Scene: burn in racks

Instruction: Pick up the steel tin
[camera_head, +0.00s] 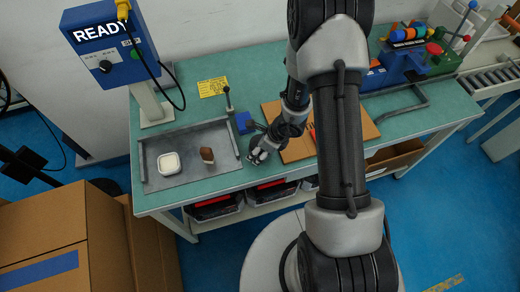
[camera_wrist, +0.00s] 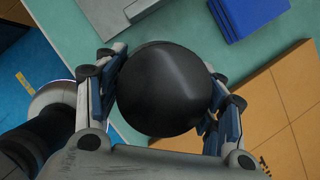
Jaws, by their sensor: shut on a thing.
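My gripper (camera_head: 258,154) is low over the front edge of the green bench, just right of the grey metal tray. In the wrist view, my gripper (camera_wrist: 166,98) is shut on a dark, smooth, rounded thing (camera_wrist: 168,85), with one finger pad on each side of it. It looks black with a soft grey sheen. I cannot tell from its look whether it is the steel tin. In the head view it is too small and too covered by my gripper to make out. No other steel tin shows clearly in either view.
The grey tray (camera_head: 226,142) has a raised rim and holds a white container (camera_head: 169,163) and a brown thing (camera_head: 207,155). A blue block (camera_head: 243,122) stands behind my gripper. An orange-brown board (camera_head: 293,152) lies to the right. Bare green bench (camera_head: 195,118) shows behind the tray.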

